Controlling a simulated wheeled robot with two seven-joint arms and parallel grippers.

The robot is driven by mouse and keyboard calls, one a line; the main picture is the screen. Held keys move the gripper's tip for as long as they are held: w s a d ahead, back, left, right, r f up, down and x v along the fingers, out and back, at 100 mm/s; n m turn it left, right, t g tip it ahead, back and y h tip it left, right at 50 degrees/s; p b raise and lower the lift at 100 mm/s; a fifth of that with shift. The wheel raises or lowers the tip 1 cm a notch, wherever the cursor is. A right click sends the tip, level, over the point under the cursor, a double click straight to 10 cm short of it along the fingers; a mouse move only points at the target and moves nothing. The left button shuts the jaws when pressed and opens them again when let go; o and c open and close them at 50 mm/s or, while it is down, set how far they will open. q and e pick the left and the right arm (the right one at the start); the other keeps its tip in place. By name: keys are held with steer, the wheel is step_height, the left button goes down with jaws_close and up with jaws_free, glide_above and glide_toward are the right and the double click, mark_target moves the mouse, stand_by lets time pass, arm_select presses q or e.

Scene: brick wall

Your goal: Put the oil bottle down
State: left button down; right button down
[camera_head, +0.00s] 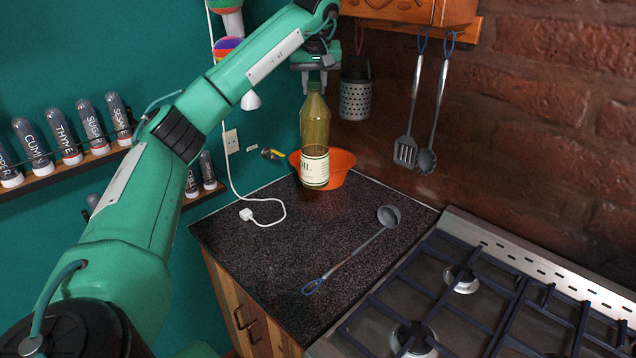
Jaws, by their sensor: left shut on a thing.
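The oil bottle (315,130) is a tall yellowish bottle with a cream label, upright in the upper middle of the head view. My left gripper (314,84) is above it, shut on its top end. The bottle's lower part overlaps the orange bowl (341,168) behind it. I cannot tell whether its base touches the dark speckled countertop (290,235). My right gripper does not show.
A ladle (355,247) lies across the countertop. A white cable with a plug (247,214) lies at the left. The stove (480,300) borders the right side. Utensils (406,150) hang on the brick wall. The counter's front left is clear.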

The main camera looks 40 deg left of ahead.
mark_target(314, 151)
arm_select(q)
step_height(314, 151, down, 14)
steer(key=p, duration=0.2)
steer(key=shift+s+a+r+p, duration=0.1)
steer(key=shift+s+r+p, duration=0.1)
steer(key=shift+p, duration=0.15)
steer(key=shift+f+p, duration=0.55)
steer(key=shift+f, duration=1.7)
steer(key=c, duration=1.2)
jaws_free()
steer(key=shift+f, duration=0.1)
steer(key=shift+o, duration=0.2)
